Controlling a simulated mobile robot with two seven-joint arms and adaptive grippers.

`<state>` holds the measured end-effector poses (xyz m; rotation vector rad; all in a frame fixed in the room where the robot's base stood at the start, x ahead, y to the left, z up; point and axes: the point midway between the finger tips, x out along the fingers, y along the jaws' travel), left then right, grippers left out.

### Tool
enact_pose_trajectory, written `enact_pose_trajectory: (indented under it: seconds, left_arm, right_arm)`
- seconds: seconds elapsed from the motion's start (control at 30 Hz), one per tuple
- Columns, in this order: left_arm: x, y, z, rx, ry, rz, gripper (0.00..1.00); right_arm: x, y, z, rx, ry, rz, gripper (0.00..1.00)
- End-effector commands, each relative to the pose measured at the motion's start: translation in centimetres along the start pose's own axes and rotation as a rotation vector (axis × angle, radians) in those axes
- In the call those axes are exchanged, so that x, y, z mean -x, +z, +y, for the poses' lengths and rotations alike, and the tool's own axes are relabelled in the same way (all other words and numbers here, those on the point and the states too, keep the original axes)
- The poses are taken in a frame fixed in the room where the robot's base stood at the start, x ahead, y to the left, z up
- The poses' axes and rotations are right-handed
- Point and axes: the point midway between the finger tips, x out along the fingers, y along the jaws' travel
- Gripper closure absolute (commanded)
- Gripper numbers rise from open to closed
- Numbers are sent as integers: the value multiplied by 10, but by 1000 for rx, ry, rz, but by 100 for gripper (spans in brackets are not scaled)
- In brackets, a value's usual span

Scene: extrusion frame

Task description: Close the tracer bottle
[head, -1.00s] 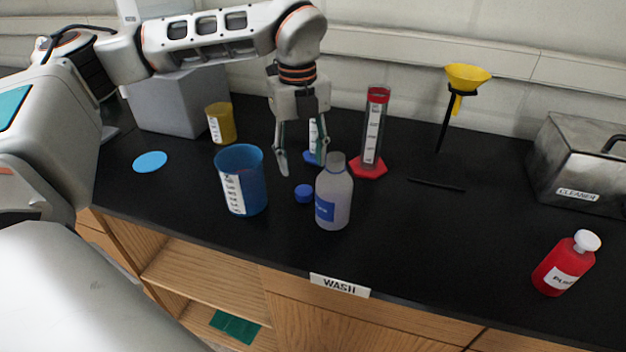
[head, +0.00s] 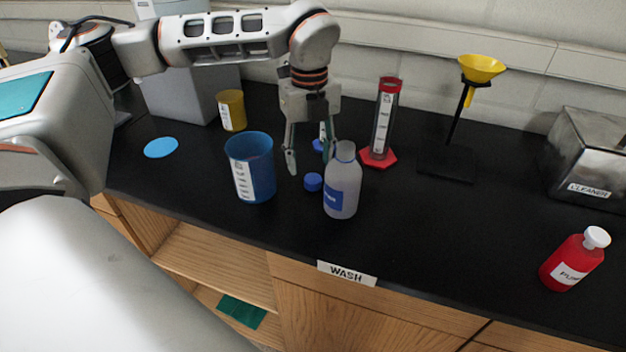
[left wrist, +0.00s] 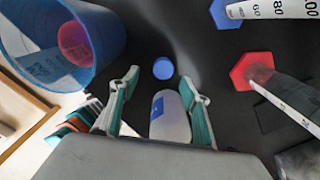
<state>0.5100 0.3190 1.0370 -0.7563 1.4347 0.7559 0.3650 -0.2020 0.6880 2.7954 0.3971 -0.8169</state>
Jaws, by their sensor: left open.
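A pale translucent bottle with a blue label (head: 342,188) stands upright on the black bench, its neck open; its label is too blurred to read surely. It also shows in the left wrist view (left wrist: 171,122), between the fingers in the picture. A small blue cap (head: 313,182) lies on the bench just left of the bottle; in the left wrist view it (left wrist: 163,68) shows just beyond the fingertips, between them. My left gripper (head: 311,162) points down, open and empty, above and behind the cap. My right gripper is not in view.
A blue beaker (head: 258,168) stands left of the cap. A graduated cylinder with a red base (head: 378,158) and a blue-based one (head: 318,145) stand behind. A funnel stand (head: 447,164), metal box (head: 590,160) and red bottle (head: 572,264) are to the right. The front middle is clear.

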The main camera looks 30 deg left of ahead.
Motion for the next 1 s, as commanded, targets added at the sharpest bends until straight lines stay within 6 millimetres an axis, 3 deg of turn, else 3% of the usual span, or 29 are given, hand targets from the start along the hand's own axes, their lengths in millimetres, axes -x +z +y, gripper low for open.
enact_pose_trajectory:
  seconds: [0.4, 0.8, 0.93, 1.0]
  left_arm:
    - [-48, 0, -6, 0, 2, 0, 53]
    - [-52, 0, -7, 0, 0, 0, 53]
    - [-52, 0, -7, 0, 1, 0, 76]
    - [-52, 0, -7, 0, 1, 0, 79]
  right_arm:
    - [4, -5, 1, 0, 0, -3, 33]
    - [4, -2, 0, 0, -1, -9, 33]
    - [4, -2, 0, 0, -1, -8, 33]
    - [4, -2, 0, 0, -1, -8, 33]
